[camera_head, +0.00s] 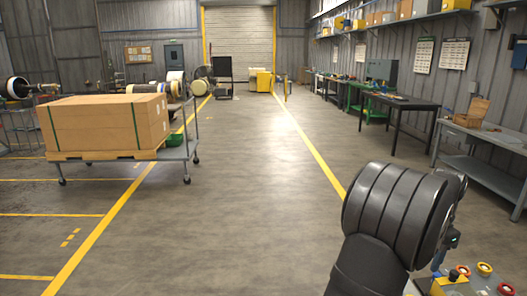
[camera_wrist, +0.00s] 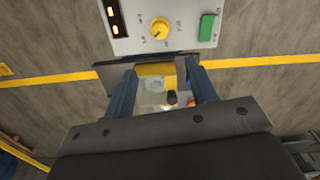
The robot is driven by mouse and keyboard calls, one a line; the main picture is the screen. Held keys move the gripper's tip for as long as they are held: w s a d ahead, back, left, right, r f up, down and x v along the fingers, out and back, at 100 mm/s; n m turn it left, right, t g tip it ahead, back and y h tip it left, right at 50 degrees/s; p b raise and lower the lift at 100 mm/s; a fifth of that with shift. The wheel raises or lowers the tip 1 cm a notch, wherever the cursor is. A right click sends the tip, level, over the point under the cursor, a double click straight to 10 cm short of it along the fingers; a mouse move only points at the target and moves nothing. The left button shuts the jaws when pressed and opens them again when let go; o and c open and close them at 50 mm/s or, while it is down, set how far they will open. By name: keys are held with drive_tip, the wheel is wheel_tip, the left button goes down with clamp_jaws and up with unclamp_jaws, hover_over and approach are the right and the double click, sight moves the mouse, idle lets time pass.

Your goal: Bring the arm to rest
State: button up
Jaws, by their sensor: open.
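My arm (camera_head: 393,215), black with ribbed segments, rises bent in the lower right of the head view. In the wrist view my gripper (camera_wrist: 160,82) is open, its two blue-grey fingers spread apart. I see nothing held between them. A yellow part and some small, unclear items show through the gap, and I cannot tell their distance from the fingers. In the head view my arm hides most of the gripper.
A grey control panel with a yellow knob (camera_wrist: 160,28) and a green switch (camera_wrist: 207,27) lies beyond the fingertips. Red and yellow buttons (camera_head: 484,269) show at the lower right. A cart carries a large carton (camera_head: 100,122) at left. The middle floor is clear.

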wheel_tip(320, 180, down, 15)
drive_tip(key=shift+f, duration=0.1)
drive_tip(key=shift+f+n, duration=0.3)
drive_tip(key=n, duration=0.7)
drive_tip(key=shift+r, duration=0.1)
drive_tip(key=n, duration=0.6)
idle(0.4)
